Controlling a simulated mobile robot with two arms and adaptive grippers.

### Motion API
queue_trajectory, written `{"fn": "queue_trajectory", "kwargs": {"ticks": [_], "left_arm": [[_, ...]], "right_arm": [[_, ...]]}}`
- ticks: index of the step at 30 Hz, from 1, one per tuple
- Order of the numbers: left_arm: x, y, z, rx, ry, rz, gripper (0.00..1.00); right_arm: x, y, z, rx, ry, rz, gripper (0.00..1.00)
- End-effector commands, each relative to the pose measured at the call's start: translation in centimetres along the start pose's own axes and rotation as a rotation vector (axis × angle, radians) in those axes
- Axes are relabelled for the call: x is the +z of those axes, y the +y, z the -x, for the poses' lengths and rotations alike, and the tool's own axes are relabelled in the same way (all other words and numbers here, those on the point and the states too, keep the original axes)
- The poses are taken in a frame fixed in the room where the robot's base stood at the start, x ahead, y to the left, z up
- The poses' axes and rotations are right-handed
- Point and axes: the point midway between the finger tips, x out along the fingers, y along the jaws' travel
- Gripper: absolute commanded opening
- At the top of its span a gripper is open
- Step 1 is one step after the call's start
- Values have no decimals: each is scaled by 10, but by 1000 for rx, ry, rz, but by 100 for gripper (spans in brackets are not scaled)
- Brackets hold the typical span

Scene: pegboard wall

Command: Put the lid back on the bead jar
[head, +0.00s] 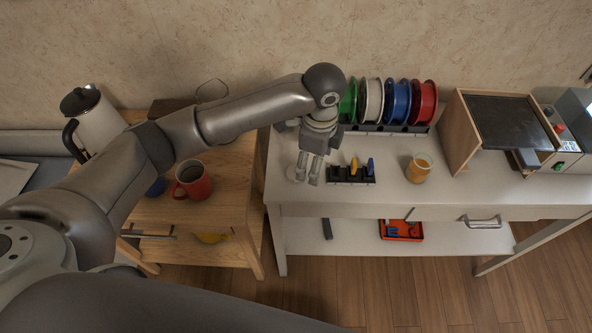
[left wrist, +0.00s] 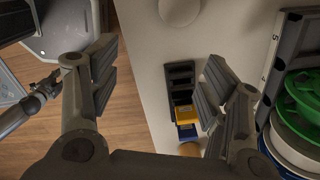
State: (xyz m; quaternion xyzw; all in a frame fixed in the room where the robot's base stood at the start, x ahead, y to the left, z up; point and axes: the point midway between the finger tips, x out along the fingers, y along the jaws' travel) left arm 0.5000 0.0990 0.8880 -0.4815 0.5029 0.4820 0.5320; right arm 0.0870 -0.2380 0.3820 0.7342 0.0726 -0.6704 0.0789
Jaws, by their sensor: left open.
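The bead jar (head: 418,168), a small clear jar with orange contents, stands on the white table right of the tool rack. It has no lid on it. In the left wrist view, an orange bit (left wrist: 190,149) behind a finger is probably the jar. A pale round lid with a knob (left wrist: 180,10) lies on the white table near its left edge; it also shows in the head view (head: 295,174). My left gripper (head: 308,177) is open and empty above the table beside the lid; its spread fingers show in the left wrist view (left wrist: 160,85).
A black rack (head: 350,174) with yellow and blue tools stands between lid and jar. Several spools (head: 390,101) stand behind. A wooden box (head: 460,135) is to the right. A red mug (head: 193,181) and kettle (head: 95,117) are left. A grey arm, apparently mine, shows in the left wrist view.

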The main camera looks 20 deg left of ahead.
Motion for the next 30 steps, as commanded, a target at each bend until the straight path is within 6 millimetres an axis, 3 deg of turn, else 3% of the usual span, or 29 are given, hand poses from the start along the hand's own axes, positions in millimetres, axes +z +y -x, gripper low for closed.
{"fn": "queue_trajectory", "kwargs": {"ticks": [3,6,18,30], "left_arm": [[20,-14,17,12,-58,-25,70],[29,-18,24,21,-80,-39,70],[33,-20,27,26,-90,-43,70],[38,-18,-23,28,-90,-42,70]], "right_arm": [[0,-1,0,-1,0,0,40],[0,-2,0,-2,0,0,40],[-1,-5,0,-6,1,0,40],[-2,-4,3,-5,1,0,40]]}}
